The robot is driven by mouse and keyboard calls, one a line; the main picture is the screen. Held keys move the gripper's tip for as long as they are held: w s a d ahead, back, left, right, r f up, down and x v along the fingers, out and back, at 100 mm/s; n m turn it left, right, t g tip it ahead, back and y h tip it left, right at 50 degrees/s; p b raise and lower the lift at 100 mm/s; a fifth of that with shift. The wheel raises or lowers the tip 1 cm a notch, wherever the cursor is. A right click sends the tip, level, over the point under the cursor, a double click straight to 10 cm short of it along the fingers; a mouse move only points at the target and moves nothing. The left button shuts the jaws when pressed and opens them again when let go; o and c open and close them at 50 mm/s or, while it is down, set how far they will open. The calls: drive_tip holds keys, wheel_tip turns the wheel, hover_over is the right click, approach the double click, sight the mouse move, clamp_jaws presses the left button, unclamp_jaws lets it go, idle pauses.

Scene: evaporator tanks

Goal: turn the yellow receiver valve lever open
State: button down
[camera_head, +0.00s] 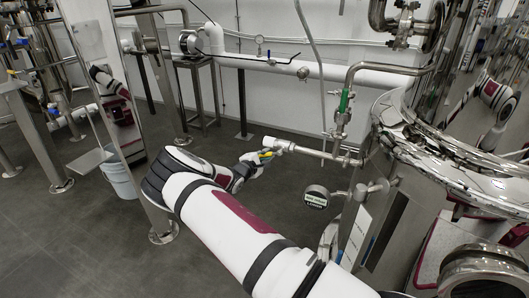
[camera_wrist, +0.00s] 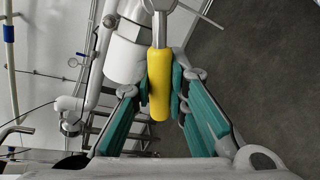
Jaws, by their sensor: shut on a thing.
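The yellow valve lever (camera_wrist: 159,85) runs up and down the middle of the wrist view. Its bare metal end meets a steel ring at the top edge. My gripper (camera_wrist: 160,92) is shut on the lever, with a teal finger pad on each side of the yellow grip. In the head view my gripper (camera_head: 259,159) is at the end of my outstretched arm, beside a white and steel pipe fitting (camera_head: 283,146). Only a small bit of the yellow lever (camera_head: 266,154) shows there. The valve body is mostly hidden.
A shiny steel tank (camera_head: 440,165) stands at the right. A steel column (camera_head: 120,110) and a pale bucket (camera_head: 119,178) stand at the left. Dark floor (camera_head: 75,235) is clear at lower left.

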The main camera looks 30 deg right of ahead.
idle(0.3)
drive_tip(key=c, duration=1.6)
unclamp_jaws()
drive_tip(key=shift+o, duration=0.2)
drive_tip(key=shift+a+r, duration=0.1)
drive_tip(key=shift+a, duration=0.05)
drive_tip(key=v, duration=1.1)
drive_tip(key=shift+s+a, duration=0.2)
drive_tip(key=shift+a, duration=0.15)
drive_tip(key=shift+r, duration=0.1)
